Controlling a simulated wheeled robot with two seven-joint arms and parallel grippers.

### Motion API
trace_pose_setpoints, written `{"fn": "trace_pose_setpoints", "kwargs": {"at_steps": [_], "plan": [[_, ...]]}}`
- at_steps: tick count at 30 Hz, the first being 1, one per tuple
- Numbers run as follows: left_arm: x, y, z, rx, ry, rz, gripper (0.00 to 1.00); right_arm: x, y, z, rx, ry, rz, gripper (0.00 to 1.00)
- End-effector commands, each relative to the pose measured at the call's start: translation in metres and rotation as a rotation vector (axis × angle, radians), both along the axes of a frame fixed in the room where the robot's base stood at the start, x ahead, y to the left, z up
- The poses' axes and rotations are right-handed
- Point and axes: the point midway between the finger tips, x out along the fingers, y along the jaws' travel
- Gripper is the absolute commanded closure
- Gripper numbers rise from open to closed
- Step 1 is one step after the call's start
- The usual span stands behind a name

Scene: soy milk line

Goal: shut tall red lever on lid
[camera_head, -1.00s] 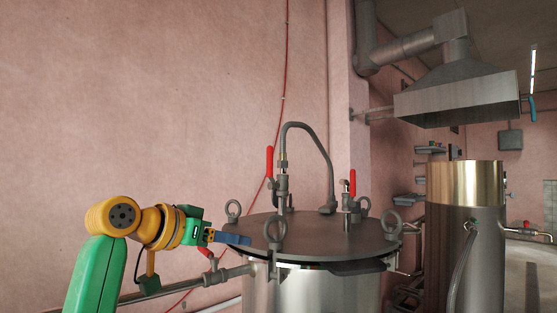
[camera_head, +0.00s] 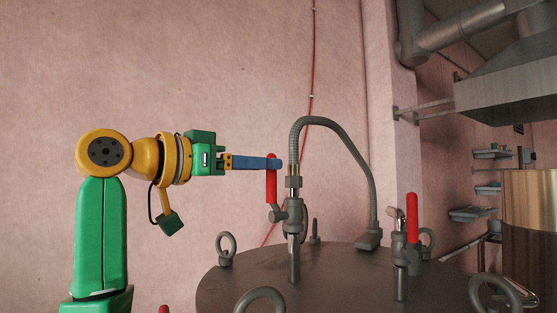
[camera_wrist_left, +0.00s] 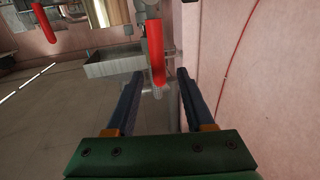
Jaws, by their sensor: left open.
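The tall red lever (camera_head: 271,183) stands upright on a grey valve (camera_head: 292,212) at the left of the lid (camera_head: 335,280). My left gripper (camera_head: 279,163) comes in level from the left, its blue fingers at the upper part of this lever. In the left wrist view my left gripper (camera_wrist_left: 160,73) is open, and the red lever (camera_wrist_left: 156,48) shows in line with the gap between the fingertips. I cannot tell whether a finger touches it. My right gripper is not in view.
A second red lever (camera_head: 413,216) stands upright on the right valve. A curved grey hose (camera_head: 345,143) rises just right of the near lever. Ring bolts (camera_head: 226,248) stand around the lid's edge. A pink wall (camera_head: 200,60) lies behind; the space above the arm is clear.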

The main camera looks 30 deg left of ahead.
Motion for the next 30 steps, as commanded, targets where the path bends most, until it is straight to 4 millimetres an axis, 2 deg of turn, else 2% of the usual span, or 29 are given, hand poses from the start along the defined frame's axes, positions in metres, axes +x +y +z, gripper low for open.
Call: {"fn": "trace_pose_setpoints", "kwargs": {"at_steps": [1,6,14,18,20,30], "plan": [[0.010,-0.004,0.004,0.000,0.004,-0.001,0.47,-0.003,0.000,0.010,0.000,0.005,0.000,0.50],[0.031,-0.011,0.002,0.000,0.002,0.000,0.47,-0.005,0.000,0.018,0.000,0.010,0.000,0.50],[0.034,-0.012,0.000,0.000,0.000,0.000,0.47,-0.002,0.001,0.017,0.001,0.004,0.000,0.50],[0.034,-0.012,0.000,0.000,0.000,0.000,0.85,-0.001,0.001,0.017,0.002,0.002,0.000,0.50],[0.034,-0.012,0.000,0.000,0.000,0.000,1.00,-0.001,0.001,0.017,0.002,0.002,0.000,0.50],[0.033,-0.012,0.001,-0.001,-0.002,0.000,1.00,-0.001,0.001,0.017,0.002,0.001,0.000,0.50]]}}
